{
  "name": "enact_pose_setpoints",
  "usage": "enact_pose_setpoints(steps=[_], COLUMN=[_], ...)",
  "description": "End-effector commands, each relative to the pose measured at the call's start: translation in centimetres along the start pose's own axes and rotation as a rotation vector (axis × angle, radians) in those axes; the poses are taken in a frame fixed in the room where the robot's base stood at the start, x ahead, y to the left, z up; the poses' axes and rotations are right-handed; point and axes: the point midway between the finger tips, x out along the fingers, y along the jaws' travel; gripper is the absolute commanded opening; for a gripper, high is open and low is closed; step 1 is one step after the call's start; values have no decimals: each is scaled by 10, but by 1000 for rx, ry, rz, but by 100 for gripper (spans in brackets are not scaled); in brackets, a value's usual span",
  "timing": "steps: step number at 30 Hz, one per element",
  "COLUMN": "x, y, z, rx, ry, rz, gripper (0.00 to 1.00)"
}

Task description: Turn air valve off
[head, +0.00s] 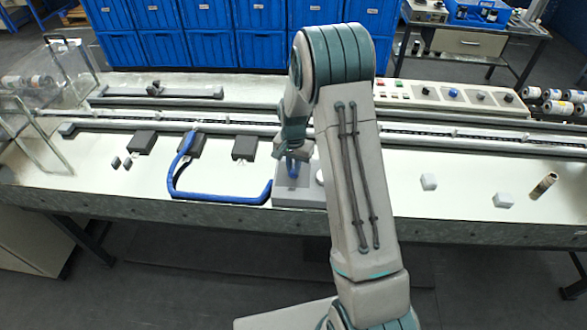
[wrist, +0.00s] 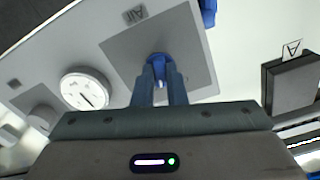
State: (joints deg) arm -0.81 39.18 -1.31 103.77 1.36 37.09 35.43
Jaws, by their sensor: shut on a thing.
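The air valve has a blue handle (wrist: 160,66) on a grey square plate labelled "Air" (wrist: 190,50). In the head view the blue handle (head: 293,168) shows on a grey box (head: 300,195) at the machine's front, partly hidden by my arm. My gripper (wrist: 160,80) is shut on the blue handle, with its two fingers on either side of it. In the head view my gripper (head: 292,155) is above the grey box and its fingertips are hard to make out.
A white round gauge (wrist: 85,88) sits beside the valve plate. A blue hose (head: 215,198) runs left from the grey box. Several dark blocks, one of them (head: 244,148) close by, stand left of my gripper. White blocks (head: 428,181) lie to the right.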

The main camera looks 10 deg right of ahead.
Motion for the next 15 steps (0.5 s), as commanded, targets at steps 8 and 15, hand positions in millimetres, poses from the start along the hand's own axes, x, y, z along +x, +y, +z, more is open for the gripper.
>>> enact_pose_setpoints(steps=[8,15], x=[3,2], y=[0,0], z=[-1,-1], rx=[-253,-478], ry=[3,3], rz=[-3,-2], gripper=[0,0])
